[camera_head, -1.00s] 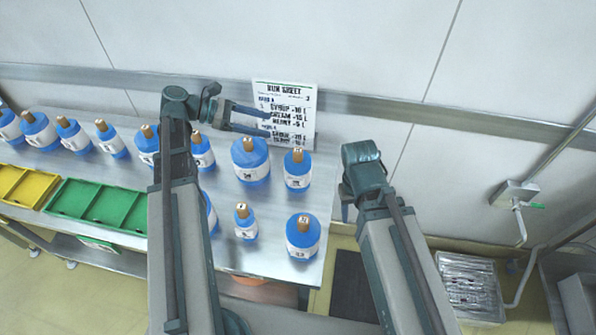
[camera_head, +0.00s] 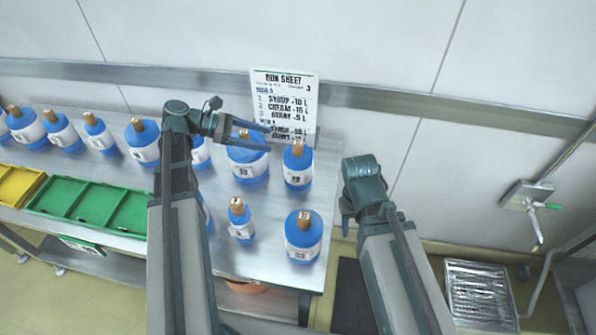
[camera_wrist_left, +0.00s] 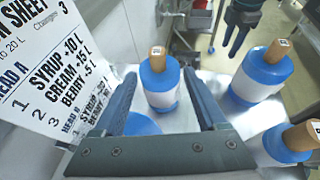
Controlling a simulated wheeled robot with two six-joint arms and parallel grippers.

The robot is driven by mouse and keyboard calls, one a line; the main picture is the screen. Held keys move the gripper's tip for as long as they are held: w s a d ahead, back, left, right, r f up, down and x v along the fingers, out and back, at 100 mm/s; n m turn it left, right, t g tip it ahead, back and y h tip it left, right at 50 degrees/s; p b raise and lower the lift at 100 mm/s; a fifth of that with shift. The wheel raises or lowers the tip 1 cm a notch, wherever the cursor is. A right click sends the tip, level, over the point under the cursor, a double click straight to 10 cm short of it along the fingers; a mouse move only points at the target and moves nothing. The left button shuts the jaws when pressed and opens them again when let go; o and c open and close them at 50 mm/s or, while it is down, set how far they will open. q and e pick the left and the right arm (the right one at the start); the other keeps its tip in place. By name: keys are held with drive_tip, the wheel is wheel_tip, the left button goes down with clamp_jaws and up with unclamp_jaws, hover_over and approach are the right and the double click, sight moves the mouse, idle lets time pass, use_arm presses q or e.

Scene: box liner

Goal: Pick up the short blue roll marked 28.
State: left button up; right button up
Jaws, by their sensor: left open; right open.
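Several blue rolls with white labels and brown cores stand upright on the metal table; their numbers are too small to read surely, so I cannot tell which is 28. My left gripper (camera_head: 268,137) is open and empty, its fingers pointing right across the top of a wide roll (camera_head: 246,170). A roll (camera_head: 297,172) stands just beyond the fingertips; in the left wrist view a roll (camera_wrist_left: 160,85) shows between the open fingers, apart from them. A small roll (camera_head: 240,221) and a wider roll (camera_head: 303,240) stand nearer the front. My right gripper (camera_head: 347,214) is open and empty, right of the table.
A run sheet (camera_head: 285,100) stands against the wall behind the rolls. Green trays (camera_head: 85,205) and a yellow tray (camera_head: 18,186) line the front left edge. More rolls (camera_head: 142,142) stand at the back left. A wire-like metal tray (camera_head: 478,293) lies at lower right.

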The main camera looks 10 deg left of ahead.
use_arm(q)
drive_tip(key=shift+d, duration=0.1)
drive_tip(key=b, duration=0.3)
approach(308, 152)
drive_tip(key=d, duration=0.3)
drive_tip(key=shift+r, duration=0.3)
drive_tip(key=shift+w+d+f, duration=0.15)
drive_tip(key=shift+w+d, duration=0.15)
drive_tip(key=shift+d, duration=0.4)
drive_tip(key=b+x, duration=0.1)
drive_tip(key=x, duration=0.1)
drive_tip(key=b+x, duration=0.1)
drive_tip(key=x, duration=0.2)
drive_tip(key=shift+w+d, duration=0.1)
drive_tip(key=shift+w, duration=0.15)
clamp_jaws()
